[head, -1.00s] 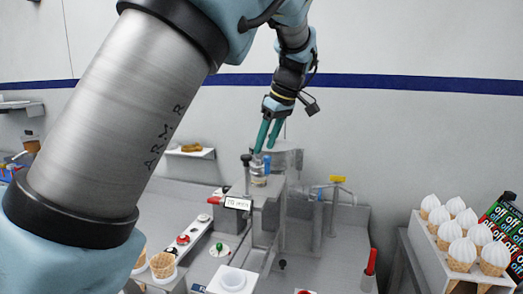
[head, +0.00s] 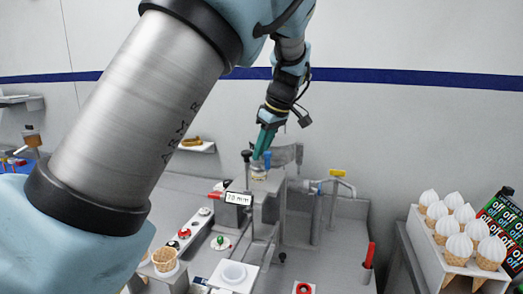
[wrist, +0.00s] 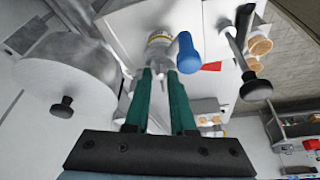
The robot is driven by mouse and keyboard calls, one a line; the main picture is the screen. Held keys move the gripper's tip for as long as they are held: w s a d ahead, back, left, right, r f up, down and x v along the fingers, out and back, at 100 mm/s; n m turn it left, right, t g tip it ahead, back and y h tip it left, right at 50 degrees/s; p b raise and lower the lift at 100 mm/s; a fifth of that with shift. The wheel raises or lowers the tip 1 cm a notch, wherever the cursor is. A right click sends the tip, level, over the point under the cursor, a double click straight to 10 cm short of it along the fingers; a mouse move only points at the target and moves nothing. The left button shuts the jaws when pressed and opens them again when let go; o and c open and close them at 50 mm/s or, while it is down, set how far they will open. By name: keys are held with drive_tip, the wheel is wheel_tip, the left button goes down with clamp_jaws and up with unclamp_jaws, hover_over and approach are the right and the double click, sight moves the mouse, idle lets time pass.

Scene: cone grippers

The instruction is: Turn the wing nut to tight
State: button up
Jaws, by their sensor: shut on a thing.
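My gripper (wrist: 159,72) points down at the machine, its two long green fingers a small gap apart at the tips. It is shut on the wing nut (wrist: 152,78), a small grey metal piece that shows between the fingers in the wrist view. The fingers hide part of it, and its exact angle is hard to tell. Just past it is a short cylinder (wrist: 160,38) with a yellow band. In the head view, my gripper (head: 261,150) is on top of that cylinder (head: 258,173), and the nut itself is too small to make out.
A blue-capped handle (wrist: 187,52) stands close beside the right finger. Black-knobbed levers (wrist: 256,87) and a round grey housing (wrist: 62,72) flank the fingers. A "70 mm" sign (head: 238,198) is on the machine front. A rack of white-topped cones (head: 455,262) stands at right.

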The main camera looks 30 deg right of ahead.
clamp_jaws()
drive_tip(key=m+b, duration=0.1)
drive_tip(key=m+h+b, duration=0.1)
drive_tip(key=m+b, duration=0.1)
drive_tip(key=shift+a+f+m+h, duration=0.1)
drive_tip(key=shift+a+m+h, duration=0.05)
drive_tip(key=shift+m+h, duration=0.15)
drive_tip(key=m+b, duration=0.1)
drive_tip(key=m+h, duration=0.1)
drive_tip(key=m, duration=0.1)
drive_tip(key=m+b, duration=0.1)
drive_tip(key=shift+a+m+h+b, duration=0.25)
drive_tip(key=shift+m+h+b, duration=0.05)
drive_tip(key=shift+b, duration=0.05)
drive_tip(key=m+h+b, duration=0.1)
drive_tip(key=m, duration=0.1)
drive_tip(key=m+h+b, duration=0.1)
drive_tip(key=m, duration=0.2)
drive_tip(key=shift+w+a+g, duration=0.2)
drive_tip(key=shift+g, duration=0.2)
drive_tip(key=shift+m+g+h+b, duration=0.4)
drive_tip(key=shift+m+g+b, duration=0.25)
drive_tip(key=shift+m, duration=1.65)
